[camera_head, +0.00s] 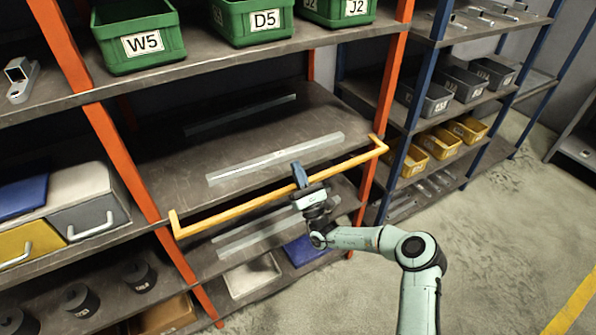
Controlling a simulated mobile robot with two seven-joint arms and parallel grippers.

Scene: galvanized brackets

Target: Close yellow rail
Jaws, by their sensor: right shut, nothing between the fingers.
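The yellow rail (245,208) is a long bar with short bent ends. It runs across the front of the middle shelf (165,185), between the two orange posts, roughly level with the shelf's front edge. My right gripper (298,172) is at the rail, right of its middle, with its blue fingers shut and nothing between them. The fingers overlap the rail in the picture; whether they touch it I cannot tell. The gripper body hides a short piece of the rail. My left gripper is not in view.
Metal strips (275,158) lie on the middle shelf behind the rail. Green bins (140,45) stand on the shelf above. Orange posts (117,150) flank the bay. Grey bins (425,97) and yellow bins (437,144) fill the blue-post rack at right. The floor (500,240) at right is clear.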

